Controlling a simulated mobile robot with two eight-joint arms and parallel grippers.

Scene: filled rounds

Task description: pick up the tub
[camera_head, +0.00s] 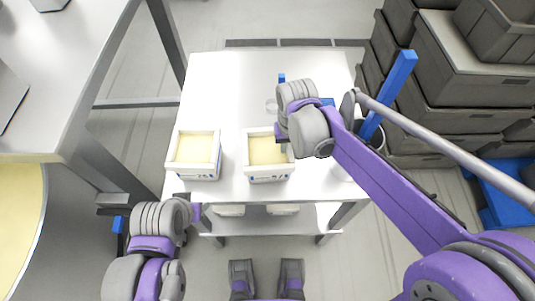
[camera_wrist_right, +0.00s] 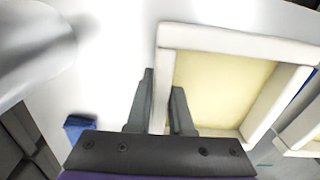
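Two square white tubs filled level with pale yellow stand on a white table. The left tub (camera_head: 185,176) is apart from both grippers. The right tub (camera_head: 265,177) has dark marks on its front wall and shows large in the right wrist view (camera_wrist_right: 230,41). My right gripper (camera_head: 284,146) is at its right wall. In the right wrist view the gripper (camera_wrist_right: 161,95) has one finger outside that wall and one inside, with the wall filling the gap between them. My left gripper (camera_head: 194,209) is low at the table's front left; its fingers are not clear.
The white table (camera_head: 225,90) is largely bare behind the tubs. A small blue item (camera_head: 282,78) stands near its back. Grey crates (camera_head: 455,75) are stacked at the right, and another table (camera_head: 60,80) is at the left.

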